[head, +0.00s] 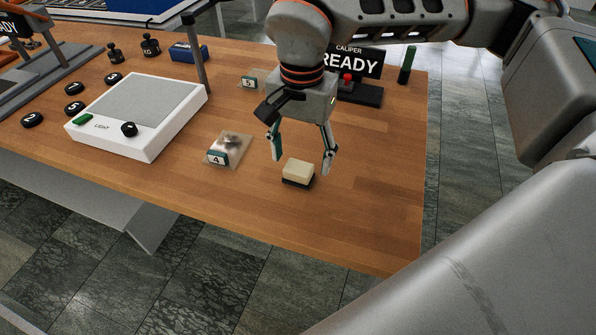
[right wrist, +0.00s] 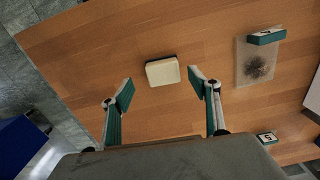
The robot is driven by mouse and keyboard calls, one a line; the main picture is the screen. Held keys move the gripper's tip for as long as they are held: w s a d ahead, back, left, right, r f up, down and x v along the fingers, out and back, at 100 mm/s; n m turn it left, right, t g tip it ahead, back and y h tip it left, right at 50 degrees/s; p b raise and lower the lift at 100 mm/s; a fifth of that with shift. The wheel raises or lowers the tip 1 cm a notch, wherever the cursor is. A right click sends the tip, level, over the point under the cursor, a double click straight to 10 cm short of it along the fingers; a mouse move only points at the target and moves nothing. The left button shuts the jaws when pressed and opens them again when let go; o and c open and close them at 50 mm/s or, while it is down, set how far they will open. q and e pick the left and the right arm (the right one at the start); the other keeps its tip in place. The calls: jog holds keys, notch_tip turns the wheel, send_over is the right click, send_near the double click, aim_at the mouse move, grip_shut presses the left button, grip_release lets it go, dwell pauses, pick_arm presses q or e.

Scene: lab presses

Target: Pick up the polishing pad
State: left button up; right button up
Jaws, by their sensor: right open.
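The polishing pad (head: 298,172) is a small cream block with a dark base, lying on the wooden table. In the right wrist view the pad (right wrist: 162,71) sits ahead of the fingertips, roughly centred between them. My right gripper (head: 301,163) is open and empty, pointing down over the pad, with its fingers apart on either side. It also shows in the right wrist view (right wrist: 160,92). The pad is not touched by the fingers in the right wrist view. My left gripper is not in view.
A bag tagged 4 (head: 230,149) lies left of the pad, and a bag tagged 5 (head: 250,81) farther back. A white light box (head: 150,141) stands at left. A caliper sign (head: 357,61) stands behind my gripper. The table is clear to the pad's right.

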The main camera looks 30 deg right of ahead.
aim_at(299, 167)
jog(key=f, duration=0.4)
jog(key=shift+w+a, duration=0.15)
jog(key=shift+w, duration=0.1)
jog(key=shift+f, duration=0.2)
jog(key=c, duration=1.2)
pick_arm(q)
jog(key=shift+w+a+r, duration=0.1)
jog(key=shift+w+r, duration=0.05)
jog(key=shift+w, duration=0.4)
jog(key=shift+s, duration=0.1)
pick_arm(e)
jog(key=shift+r, duration=0.1)
